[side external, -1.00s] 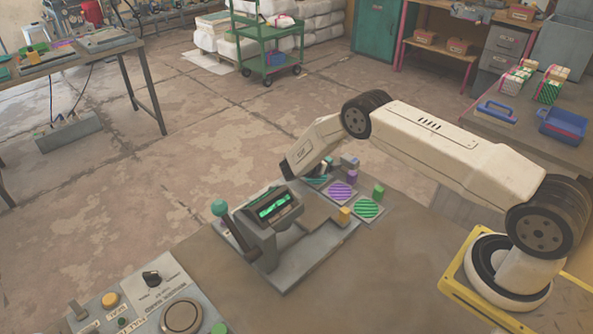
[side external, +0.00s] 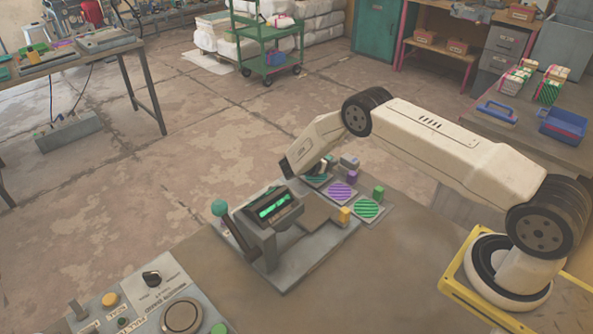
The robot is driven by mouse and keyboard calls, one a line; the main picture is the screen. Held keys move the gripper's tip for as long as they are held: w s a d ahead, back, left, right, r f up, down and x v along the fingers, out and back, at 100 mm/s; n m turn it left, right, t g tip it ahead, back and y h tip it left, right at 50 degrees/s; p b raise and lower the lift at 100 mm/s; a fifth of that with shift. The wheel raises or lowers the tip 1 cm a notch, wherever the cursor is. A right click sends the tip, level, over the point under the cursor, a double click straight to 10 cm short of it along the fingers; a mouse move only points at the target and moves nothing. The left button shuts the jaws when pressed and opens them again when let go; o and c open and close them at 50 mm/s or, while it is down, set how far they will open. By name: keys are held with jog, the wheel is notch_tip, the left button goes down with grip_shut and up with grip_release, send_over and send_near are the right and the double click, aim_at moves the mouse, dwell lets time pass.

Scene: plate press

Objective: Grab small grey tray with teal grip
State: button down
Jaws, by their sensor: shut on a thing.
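The small grey tray with teal stripes (side external: 318,180) lies at the far end of the row of trays, partly hidden by my wrist. My gripper (side external: 306,175) is down at this tray, shut on its teal grip. The fingertips and most of the grip are hidden behind the wrist. The tray appears to be at table level; whether it is lifted at all I cannot tell.
A purple-striped tray (side external: 342,191) lies beside it, then a green-striped tray (side external: 367,208) with a green grip (side external: 378,192). A press (side external: 273,210) with a lever stands in front. A control panel (side external: 150,305) is at lower left.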

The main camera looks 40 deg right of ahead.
notch_tip(320, 180, up, 2)
jog(key=shift+r, duration=0.2)
jog(key=shift+s+r, duration=0.15)
jog(key=shift+r, duration=0.15)
jog(key=s+a+r, duration=0.4)
jog(key=s+r, duration=0.5)
jog(key=s, duration=0.4)
jog(key=shift+r, duration=0.25)
